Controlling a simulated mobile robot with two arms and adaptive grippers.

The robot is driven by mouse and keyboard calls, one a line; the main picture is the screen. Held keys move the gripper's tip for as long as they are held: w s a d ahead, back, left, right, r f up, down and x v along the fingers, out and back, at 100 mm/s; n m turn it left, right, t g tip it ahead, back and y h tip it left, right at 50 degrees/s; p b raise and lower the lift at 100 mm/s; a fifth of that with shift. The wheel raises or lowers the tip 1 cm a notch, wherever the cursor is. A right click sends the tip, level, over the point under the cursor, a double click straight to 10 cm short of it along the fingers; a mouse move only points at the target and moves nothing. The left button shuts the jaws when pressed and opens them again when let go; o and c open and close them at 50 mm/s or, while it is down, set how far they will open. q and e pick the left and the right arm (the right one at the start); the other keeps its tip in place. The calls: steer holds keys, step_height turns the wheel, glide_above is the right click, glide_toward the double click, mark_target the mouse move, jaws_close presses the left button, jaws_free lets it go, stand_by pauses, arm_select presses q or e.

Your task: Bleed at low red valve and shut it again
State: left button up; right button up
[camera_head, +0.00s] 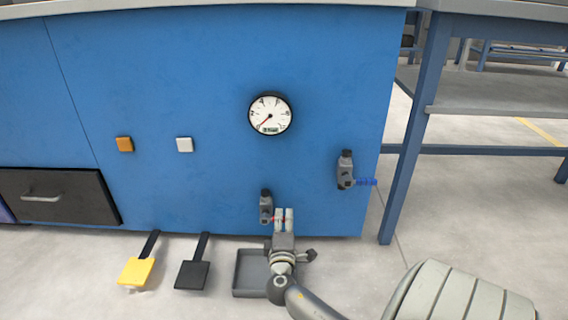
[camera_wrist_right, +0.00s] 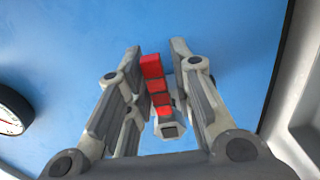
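The low red valve has a grey body (camera_head: 265,205) on the lower part of the blue panel, with its red handle mostly hidden by my right gripper (camera_head: 283,214) in the head view. In the right wrist view the segmented red handle (camera_wrist_right: 154,82) lies between the two fingers of my right gripper (camera_wrist_right: 158,48), which stand apart on either side of it. I see a gap on the right of the handle and a narrower one on the left. The gripper is open. My left gripper is not in view.
A round gauge (camera_head: 270,114) sits above, its red needle pointing lower left. A blue-handled valve (camera_head: 346,170) is to the right. A grey tray (camera_head: 237,273) lies below the low valve. Yellow (camera_head: 136,272) and black (camera_head: 192,275) pedals are at left.

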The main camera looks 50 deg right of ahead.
mark_target(284, 217)
steer(key=shift+o, duration=0.7)
steer(key=shift+r, duration=0.1)
steer(key=shift+r, duration=0.15)
step_height(284, 217, up, 10)
steer(key=shift+f, duration=0.15)
